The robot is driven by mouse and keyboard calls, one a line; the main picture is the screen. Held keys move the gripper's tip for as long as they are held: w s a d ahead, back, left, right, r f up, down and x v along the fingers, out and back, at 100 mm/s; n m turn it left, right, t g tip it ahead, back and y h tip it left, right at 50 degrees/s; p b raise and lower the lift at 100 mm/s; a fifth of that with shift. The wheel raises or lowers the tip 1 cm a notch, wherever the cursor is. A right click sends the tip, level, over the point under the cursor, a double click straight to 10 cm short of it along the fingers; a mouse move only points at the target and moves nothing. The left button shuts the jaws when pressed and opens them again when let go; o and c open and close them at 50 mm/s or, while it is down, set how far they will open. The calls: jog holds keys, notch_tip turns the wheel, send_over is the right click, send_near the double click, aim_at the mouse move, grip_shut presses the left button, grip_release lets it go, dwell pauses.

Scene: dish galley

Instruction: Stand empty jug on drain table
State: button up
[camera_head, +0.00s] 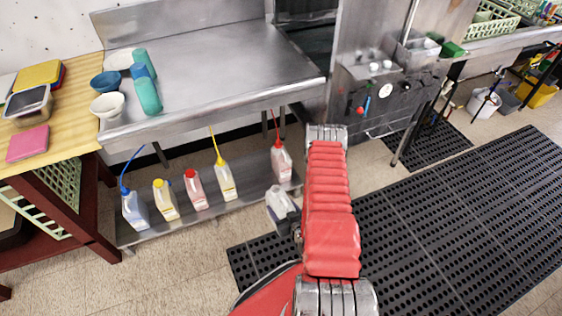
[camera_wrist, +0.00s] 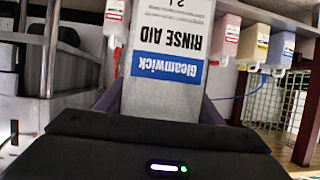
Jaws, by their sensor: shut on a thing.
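My gripper (camera_head: 288,222) is shut on a pale jug (camera_head: 277,199), held tilted in front of the under-shelf, beside my red arm. In the wrist view the jug (camera_wrist: 165,65) fills the middle, its "Gleamwick Rinse Aid" label upside down in the picture. The gripper's dark fingers (camera_wrist: 158,108) show at both sides of the jug; the grip itself is partly hidden. I cannot tell the jug's fill level. The steel drain table (camera_head: 210,65) is at upper left, above and behind the jug.
Several jugs, some with coloured tubes, stand on the shelf (camera_head: 240,207) below the drain table. A dishwashing machine (camera_head: 385,95) stands at right.

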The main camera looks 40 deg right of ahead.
jog(key=w+a+r, duration=0.4)
jog(key=a+r, duration=0.3)
jog(key=r, duration=0.9)
jog(key=w+a+r+n+y, duration=0.1)
jog(key=w+a+r, duration=0.4)
jog(key=r, duration=1)
jog(key=w+a+r+n+y, duration=0.1)
jog(key=w+a+r, duration=0.4)
jog(key=a+r, duration=0.6)
jog(key=shift+a+r, duration=0.2)
jog(key=shift+r, duration=2.6)
jog(key=shift+a, duration=0.15)
